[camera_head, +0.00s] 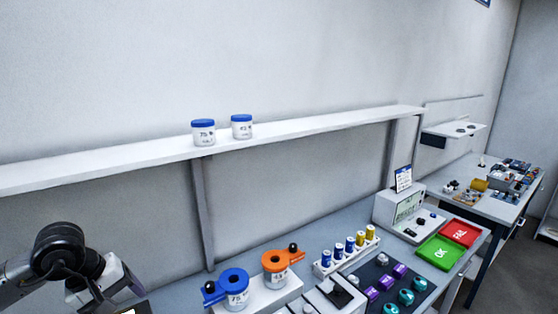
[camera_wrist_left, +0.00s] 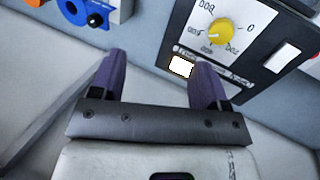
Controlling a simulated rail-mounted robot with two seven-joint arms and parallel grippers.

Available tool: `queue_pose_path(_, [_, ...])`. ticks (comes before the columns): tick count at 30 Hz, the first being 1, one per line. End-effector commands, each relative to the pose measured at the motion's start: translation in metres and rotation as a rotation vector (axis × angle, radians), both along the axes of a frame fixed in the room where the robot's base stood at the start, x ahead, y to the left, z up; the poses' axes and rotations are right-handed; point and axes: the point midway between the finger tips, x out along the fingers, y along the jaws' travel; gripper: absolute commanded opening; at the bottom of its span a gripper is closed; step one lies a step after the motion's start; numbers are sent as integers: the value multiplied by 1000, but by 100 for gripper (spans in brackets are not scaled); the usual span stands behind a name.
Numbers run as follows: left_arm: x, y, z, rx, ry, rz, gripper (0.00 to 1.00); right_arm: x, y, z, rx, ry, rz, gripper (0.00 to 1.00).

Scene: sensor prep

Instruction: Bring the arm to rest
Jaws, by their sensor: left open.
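My left arm (camera_head: 62,250) comes in at the lower left of the head view, with the gripper end cut off at the bottom edge. In the left wrist view my left gripper (camera_wrist_left: 158,68) has its two purple-grey fingers wide apart, with nothing between them. The fingers are over the grey bench (camera_wrist_left: 140,45), beside a dark panel (camera_wrist_left: 180,32) with a yellow knob (camera_wrist_left: 221,33). My right gripper is not in view.
Blue (camera_head: 233,276) and orange (camera_head: 276,260) clamp-like holders stand right of my arm. A rack (camera_head: 347,250) holds blue and yellow cylinders. Two blue-lidded jars (camera_head: 203,133) (camera_head: 242,127) stand on the shelf (camera_head: 300,125). Green (camera_head: 439,252) and red (camera_head: 460,233) trays lie farther right.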

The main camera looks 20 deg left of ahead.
Motion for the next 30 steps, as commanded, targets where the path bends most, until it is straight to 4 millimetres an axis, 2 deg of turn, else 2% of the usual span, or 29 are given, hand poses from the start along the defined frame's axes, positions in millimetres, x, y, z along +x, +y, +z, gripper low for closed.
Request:
queue_pose_path(3, [26,-28,20,-258,-128,159,69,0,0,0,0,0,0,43])
queue_pose_path(8, [49,-67,63,-679,-233,338,69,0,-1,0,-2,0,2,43])
queue_pose_path(12, [59,-90,113,-1083,-258,465,69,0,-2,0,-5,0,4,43])
queue_pose_path(15, [60,-97,154,-1383,-243,537,69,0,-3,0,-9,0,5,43])
queue_pose_path(20, [55,-94,216,-1880,-151,621,69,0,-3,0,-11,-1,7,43])
queue_pose_path(24, [47,-80,258,-2326,8,657,69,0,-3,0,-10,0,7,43])
queue_pose_path(27, [43,-65,272,-2638,171,684,69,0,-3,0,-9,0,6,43])
queue_pose_path(30, [44,-48,266,-2936,370,739,69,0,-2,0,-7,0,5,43])
